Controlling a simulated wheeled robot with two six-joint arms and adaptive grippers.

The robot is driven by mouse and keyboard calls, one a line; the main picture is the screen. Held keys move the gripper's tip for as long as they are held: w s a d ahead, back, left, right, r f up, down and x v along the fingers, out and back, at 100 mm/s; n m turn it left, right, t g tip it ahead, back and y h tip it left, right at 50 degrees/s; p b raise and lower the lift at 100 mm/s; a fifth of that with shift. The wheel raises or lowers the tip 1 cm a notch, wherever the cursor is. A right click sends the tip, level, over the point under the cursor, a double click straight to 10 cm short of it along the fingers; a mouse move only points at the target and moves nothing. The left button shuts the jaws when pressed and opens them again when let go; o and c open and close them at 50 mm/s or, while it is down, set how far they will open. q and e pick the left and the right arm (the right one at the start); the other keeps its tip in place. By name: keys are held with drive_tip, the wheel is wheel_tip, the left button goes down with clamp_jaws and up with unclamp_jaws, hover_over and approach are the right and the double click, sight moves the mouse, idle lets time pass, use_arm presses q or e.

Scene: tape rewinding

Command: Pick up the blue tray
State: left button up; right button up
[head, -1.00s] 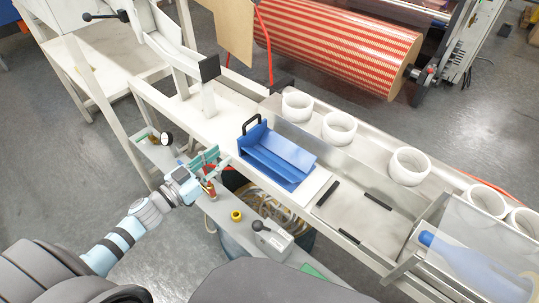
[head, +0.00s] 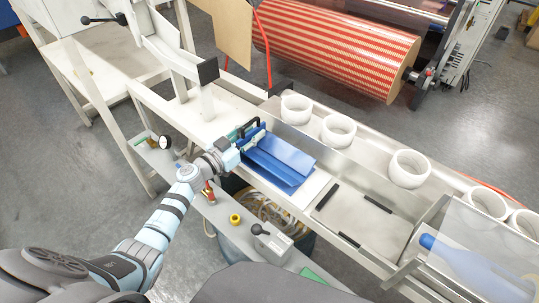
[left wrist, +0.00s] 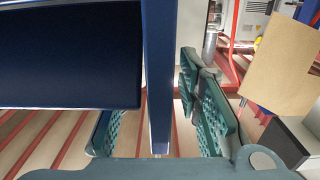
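The blue tray (head: 281,160) lies on the white bench top, with a black handle (head: 249,125) at its left end. My left gripper (head: 251,138) is at that left end, beside the handle. In the left wrist view the blue tray (left wrist: 159,75) shows close up, with a narrow upright blue part between the two green fingers of my left gripper (left wrist: 158,125). The fingers are apart, with gaps visible on both sides of the blue part. The handle is partly hidden by the gripper in the head view. My right gripper is not in view.
Several white tape rolls (head: 339,131) stand along the far side of the bench. A blue bottle-like object (head: 470,262) lies at the right. A small lever box (head: 270,243) and a yellow ring (head: 235,219) are on the lower shelf. A white post (head: 203,90) stands behind the gripper.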

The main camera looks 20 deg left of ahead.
use_arm(q)
drive_tip(key=shift+s, duration=0.1)
clamp_jaws()
